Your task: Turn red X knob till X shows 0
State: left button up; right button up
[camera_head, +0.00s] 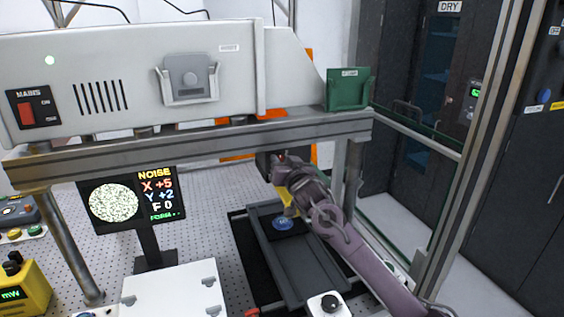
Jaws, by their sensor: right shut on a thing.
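The monitor (132,200) at the left shows a speckled round image and the readout NOISE, X +5, Y +2, F 0. My right arm comes in from the lower right, and my right gripper (284,160) is at a dark block (265,166) under the grey beam. A tiny bit of red shows at its fingertips, which fits the red X knob (281,156); the gripper hides the rest. The gripper is shut on it. My left gripper is not in view.
The grey beam (200,142) and the white housing (130,75) stand above the work area. Below is a dark tray (285,262) with a blue disc (283,223). A yellow mW meter (22,290) and a white box (175,292) stand in front.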

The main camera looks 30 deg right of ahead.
jog(key=shift+n, duration=0.3)
jog(key=n+b, duration=0.3)
jog(key=n, duration=0.1)
jog(key=shift+f, duration=0.1)
jog(key=n+b, duration=0.2)
jog(key=n, duration=0.3)
jog(key=shift+b, duration=0.35)
jog(key=o, duration=1)
jog(key=shift+s+r, duration=0.1)
jog(key=shift+r, duration=0.1)
